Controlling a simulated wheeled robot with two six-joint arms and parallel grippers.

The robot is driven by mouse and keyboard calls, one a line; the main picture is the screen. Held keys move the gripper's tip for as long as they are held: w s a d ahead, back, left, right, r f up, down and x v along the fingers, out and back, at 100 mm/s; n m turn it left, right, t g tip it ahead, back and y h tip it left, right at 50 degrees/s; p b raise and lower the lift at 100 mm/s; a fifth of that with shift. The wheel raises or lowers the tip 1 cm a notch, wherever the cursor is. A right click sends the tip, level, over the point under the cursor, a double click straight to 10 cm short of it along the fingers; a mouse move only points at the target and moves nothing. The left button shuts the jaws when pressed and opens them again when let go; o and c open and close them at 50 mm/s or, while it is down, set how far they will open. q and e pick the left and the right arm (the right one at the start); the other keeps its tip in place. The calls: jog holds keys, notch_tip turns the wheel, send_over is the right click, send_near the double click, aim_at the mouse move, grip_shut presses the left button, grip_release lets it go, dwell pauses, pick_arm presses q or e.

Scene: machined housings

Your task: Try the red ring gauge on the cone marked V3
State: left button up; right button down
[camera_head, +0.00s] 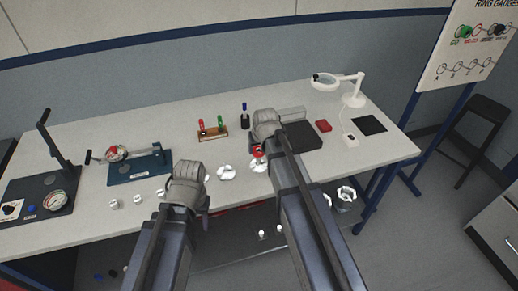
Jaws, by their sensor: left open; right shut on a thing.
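My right gripper (260,147) is over the middle of the table, pointing down. A small red ring (257,152) shows at its fingertips, and the gripper is shut on it. A shiny silver part (258,166) lies just under the red ring; I cannot tell whether they touch. Another shiny silver part (227,172) stands to its left. My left gripper (204,207) is open near the table's front edge; its fingers are mostly hidden. Several small pale parts (138,200) stand at the front left. No V3 mark is readable at this size.
A wooden stand with red and green handles (212,132), a dark block (303,136) and a magnifier lamp (352,99) stand behind. Gauge fixtures (140,164) fill the left. A ring gauge board (470,45) hangs at right. The back left of the table is clear.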

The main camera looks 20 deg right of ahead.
jog(key=shift+f+b, duration=0.5)
jog(key=shift+f, duration=0.1)
jog(key=shift+r, duration=0.2)
dwell(2.1)
jog(key=shift+r+p, duration=1.75)
jog(key=shift+p, duration=0.15)
jog(key=shift+f, duration=0.15)
jog(key=shift+f+b, duration=1.05)
jog(key=shift+b, duration=0.15)
jog(key=shift+f+b, duration=0.65)
dwell(1.0)
